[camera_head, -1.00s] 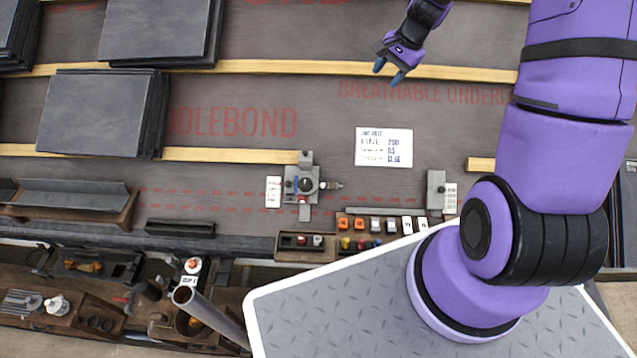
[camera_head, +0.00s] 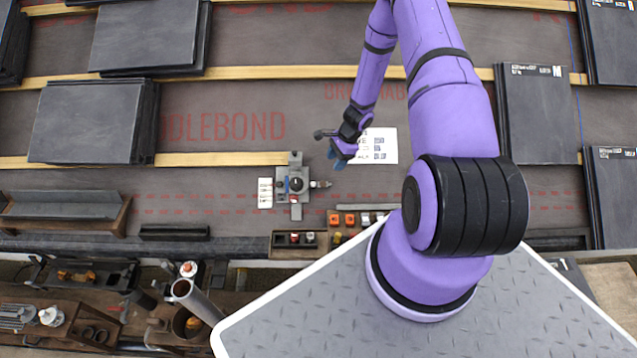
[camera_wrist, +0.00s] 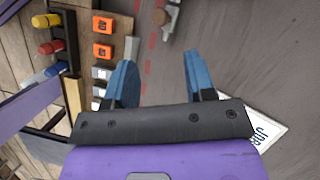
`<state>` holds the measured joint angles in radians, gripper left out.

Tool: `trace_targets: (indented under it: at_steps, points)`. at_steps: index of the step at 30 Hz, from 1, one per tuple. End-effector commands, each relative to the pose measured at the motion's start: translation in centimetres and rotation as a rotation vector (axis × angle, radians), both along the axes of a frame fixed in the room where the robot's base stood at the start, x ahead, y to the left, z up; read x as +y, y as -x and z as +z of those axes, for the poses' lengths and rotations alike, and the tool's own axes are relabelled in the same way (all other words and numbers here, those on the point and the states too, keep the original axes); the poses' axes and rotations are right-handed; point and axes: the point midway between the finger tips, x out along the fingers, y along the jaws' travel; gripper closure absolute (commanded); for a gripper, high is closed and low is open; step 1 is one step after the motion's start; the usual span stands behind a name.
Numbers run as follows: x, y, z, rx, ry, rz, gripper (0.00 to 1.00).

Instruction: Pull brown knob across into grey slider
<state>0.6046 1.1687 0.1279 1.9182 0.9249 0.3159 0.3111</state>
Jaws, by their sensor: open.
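In the wrist view a brownish knob (camera_wrist: 160,17) is at the top edge, with most of the fixture cut off. I cannot tell which part is the grey slider. My gripper (camera_head: 336,161) is just above and right of the knob in the head view, apart from it. In the wrist view my blue fingers (camera_wrist: 160,65) are spread and empty, with the knob beyond their tips.
A white printed card (camera_head: 377,147) lies partly under my arm. A wooden tray (camera_head: 296,241) holds small coloured parts, and orange blocks (camera_head: 341,219) sit nearby. Slate stacks (camera_head: 90,122) stand left, with more slates (camera_head: 540,113) at right.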

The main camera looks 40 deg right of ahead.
Motion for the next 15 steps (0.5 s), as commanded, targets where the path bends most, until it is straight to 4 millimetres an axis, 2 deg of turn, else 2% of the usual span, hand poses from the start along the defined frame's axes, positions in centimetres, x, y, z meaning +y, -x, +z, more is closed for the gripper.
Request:
trace_targets:
  at_steps: [5, 15]
  points:
    - [0.8, -0.1, -1.8, 0.002, -0.003, 0.001, 0.50]
    - [3.0, -0.5, -7.1, 0.001, -0.002, 0.002, 0.50]
